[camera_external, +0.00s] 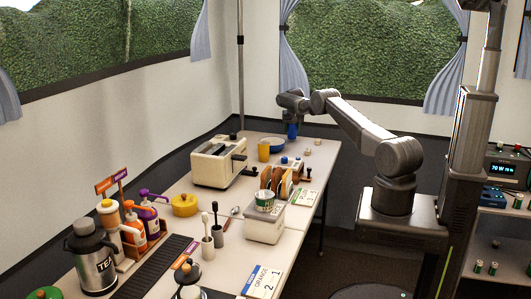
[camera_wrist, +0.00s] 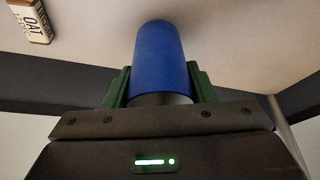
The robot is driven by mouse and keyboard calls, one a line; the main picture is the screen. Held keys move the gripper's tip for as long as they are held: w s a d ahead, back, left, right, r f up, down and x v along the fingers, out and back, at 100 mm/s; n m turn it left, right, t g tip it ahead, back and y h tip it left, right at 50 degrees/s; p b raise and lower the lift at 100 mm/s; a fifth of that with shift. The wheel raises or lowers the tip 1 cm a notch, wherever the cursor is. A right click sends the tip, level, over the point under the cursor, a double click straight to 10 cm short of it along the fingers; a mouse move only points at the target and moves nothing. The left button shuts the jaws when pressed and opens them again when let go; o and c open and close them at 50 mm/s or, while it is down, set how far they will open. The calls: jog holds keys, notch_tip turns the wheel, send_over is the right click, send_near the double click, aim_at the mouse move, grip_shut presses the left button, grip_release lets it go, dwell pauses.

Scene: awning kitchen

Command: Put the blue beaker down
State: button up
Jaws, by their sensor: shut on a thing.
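The blue beaker (camera_wrist: 160,58) is held between the two green fingers of my gripper (camera_wrist: 158,86) in the wrist view. In the external view the blue beaker (camera_external: 292,131) shows just below my gripper (camera_external: 292,118), at the far end of the table (camera_external: 322,154). The gripper is shut on the beaker. The beaker looks upright in the external view. Whether its base touches the table or hangs a little above it I cannot tell.
A toaster (camera_external: 218,163) is further left. A small box marked OAT (camera_wrist: 31,20) lies at the upper left of the wrist view. The table's far right corner looks mostly clear.

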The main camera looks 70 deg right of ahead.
jog(key=shift+f, duration=0.7)
jog(key=shift+f, duration=0.15)
jog(key=o, duration=1)
jog(key=shift+c, duration=0.2)
jog(key=shift+r, duration=0.3)
jog(key=b+v, duration=0.1)
jog(key=v, duration=1)
jog(key=shift+a+r+b, duration=0.2)
jog(key=shift+r+b, duration=0.15)
